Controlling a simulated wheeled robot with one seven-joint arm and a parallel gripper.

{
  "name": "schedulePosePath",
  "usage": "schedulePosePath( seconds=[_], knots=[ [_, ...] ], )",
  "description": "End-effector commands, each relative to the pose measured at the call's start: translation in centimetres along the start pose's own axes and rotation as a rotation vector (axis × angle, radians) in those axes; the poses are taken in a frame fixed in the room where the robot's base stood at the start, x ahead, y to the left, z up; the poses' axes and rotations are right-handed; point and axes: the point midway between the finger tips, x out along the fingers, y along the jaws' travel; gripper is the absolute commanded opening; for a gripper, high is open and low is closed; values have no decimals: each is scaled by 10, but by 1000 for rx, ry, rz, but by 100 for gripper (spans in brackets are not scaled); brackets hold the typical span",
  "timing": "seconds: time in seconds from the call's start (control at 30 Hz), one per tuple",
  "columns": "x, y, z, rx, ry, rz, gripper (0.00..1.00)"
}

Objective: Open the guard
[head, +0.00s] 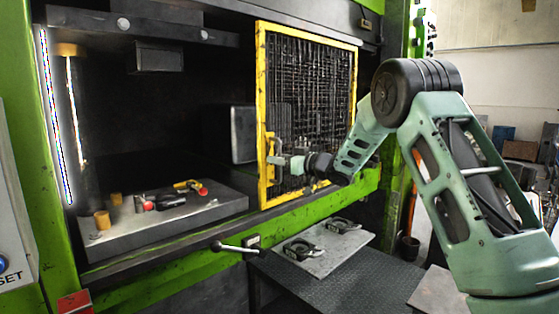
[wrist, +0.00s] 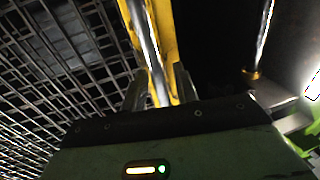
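The guard (head: 262,110) is a yellow-framed wire mesh panel at the right side of the press opening. The left part of the opening is uncovered. My gripper (head: 284,161) is at this handle, reaching in from the right. In the wrist view the handle (wrist: 146,45) runs down between my two fingers (wrist: 160,85), in front of the yellow frame (wrist: 164,30). Yellow shows between the bar and the right finger, so the fingers look apart around the bar. Contact at the fingertips is hard to see.
Inside the press, a grey die block (head: 180,220) carries tools and small yellow pieces. A lever (head: 235,247) sticks out below the opening. A plate (head: 322,252) with two dark clamp-like parts lies on the bench below my arm. A bright light strip (head: 55,120) is at left.

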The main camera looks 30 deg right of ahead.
Motion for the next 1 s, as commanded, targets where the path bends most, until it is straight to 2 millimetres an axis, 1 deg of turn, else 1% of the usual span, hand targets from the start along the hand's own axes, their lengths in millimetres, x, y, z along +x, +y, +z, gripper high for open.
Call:
schedulePosePath(
  seconds=[0.13, 0.23, 0.37, 0.6, 0.7, 0.8, 0.9, 1.0],
  knots=[
    [-8, 1, 1, 0, -1, 2, 30],
    [-23, 1, 2, -1, 0, 2, 30],
    [-52, 1, 3, -1, 0, 3, 30],
    [-109, 1, 3, -2, 1, 5, 30],
    [-130, 1, 3, -1, 1, 4, 30],
    [-149, 0, 2, 0, 1, 3, 30],
    [-162, 1, 1, -2, 1, 2, 30],
    [-170, 0, 1, -1, 1, 1, 30]
  ],
)
